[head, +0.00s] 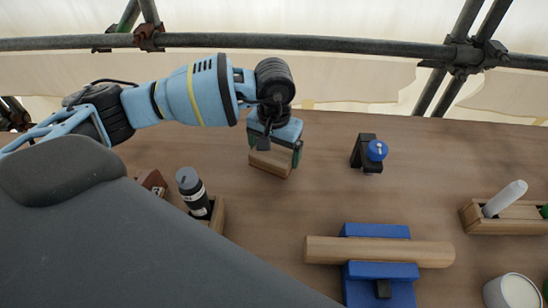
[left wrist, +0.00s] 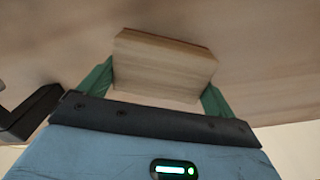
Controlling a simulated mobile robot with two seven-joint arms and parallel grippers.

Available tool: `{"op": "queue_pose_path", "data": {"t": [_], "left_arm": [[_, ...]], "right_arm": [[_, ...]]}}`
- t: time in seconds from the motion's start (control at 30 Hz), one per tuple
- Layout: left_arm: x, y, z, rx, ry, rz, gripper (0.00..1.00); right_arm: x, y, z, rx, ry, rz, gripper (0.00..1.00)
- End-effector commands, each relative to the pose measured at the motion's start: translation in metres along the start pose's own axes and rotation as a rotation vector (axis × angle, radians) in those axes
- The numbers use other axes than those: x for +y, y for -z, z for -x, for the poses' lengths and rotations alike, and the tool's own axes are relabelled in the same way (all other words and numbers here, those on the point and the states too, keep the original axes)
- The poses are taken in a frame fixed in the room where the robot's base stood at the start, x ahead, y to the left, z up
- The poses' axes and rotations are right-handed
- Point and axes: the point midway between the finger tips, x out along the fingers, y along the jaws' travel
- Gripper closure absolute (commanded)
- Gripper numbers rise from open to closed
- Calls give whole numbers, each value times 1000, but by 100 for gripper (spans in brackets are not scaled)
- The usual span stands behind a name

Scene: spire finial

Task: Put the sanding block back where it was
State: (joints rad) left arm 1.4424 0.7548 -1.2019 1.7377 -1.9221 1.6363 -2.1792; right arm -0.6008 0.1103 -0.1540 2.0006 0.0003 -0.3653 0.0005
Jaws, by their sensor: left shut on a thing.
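The sanding block (head: 270,162), a pale wooden block with a darker layer along one edge, is at the back middle of the table in the head view. My left gripper (head: 274,148) is shut on it, with a green finger on either side. The block also shows in the left wrist view (left wrist: 165,66), between the two green fingers (left wrist: 158,92). I cannot tell whether its underside touches the table. My right gripper is not in view.
On the wooden table (head: 450,160), a black stand with a blue knob (head: 376,150) is right of the block. A wooden rod (head: 380,251) lies across blue supports (head: 378,272) in front. A wooden tray (head: 515,225) and white cup (head: 512,291) are right; a dark bottle (head: 193,192) is left.

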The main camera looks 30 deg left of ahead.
Motion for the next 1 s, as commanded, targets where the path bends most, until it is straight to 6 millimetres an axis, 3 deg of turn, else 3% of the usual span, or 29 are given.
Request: {"op": "queue_pose_path", "data": {"t": [0.2,0.63,0.67,0.7,1.0], "left_arm": [[0,-1,-28,-3,0,0,34],[0,0,-35,-2,0,0,34],[0,0,-34,-1,1,0,6],[0,0,-34,-1,1,0,0],[0,0,-30,1,0,0,0]], "right_arm": [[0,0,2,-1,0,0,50],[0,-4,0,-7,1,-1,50],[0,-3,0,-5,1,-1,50],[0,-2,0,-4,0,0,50],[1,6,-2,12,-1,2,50]]}}
